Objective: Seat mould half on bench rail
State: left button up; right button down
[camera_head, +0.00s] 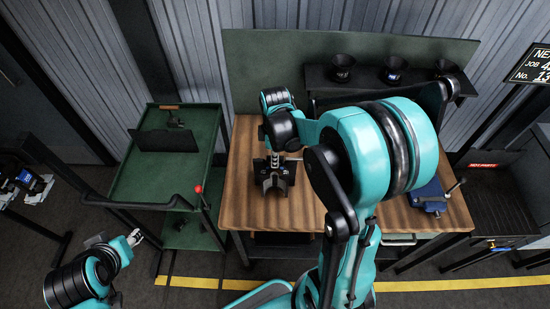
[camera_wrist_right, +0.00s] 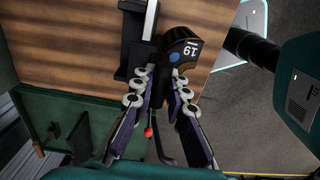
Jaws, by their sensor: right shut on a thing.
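My right gripper (camera_head: 279,157) reaches down over the wooden bench (camera_head: 238,206), at a dark block-shaped mould half (camera_head: 273,184) low over the bench top. In the right wrist view, the gripper (camera_wrist_right: 156,78) has its fingertips at the black mould half (camera_wrist_right: 181,43), which bears a white 19 and a blue dot; it is shut on it. Beside it is a dark rail-like piece with a pale bar (camera_wrist_right: 150,18). Whether the mould half touches the rail is unclear, as the fingers hide the contact. My left gripper (camera_head: 135,238) is off the bench at lower left, its opening too small to judge.
A green cart (camera_head: 150,188) with a red-knobbed lever stands left of the bench. A dark shelf (camera_head: 320,82) with several dark round holders is at the back. A blue vise-like device (camera_head: 428,196) sits on the bench at right. My right arm covers the bench middle.

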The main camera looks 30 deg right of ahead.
jog(key=c, duration=1.4)
grip_release()
jog(key=shift+c, duration=0.2)
jog(key=shift+r, duration=0.1)
notch_tip(320, 180, up, 12)
notch_tip(320, 180, up, 7)
jog(key=p, duration=0.5)
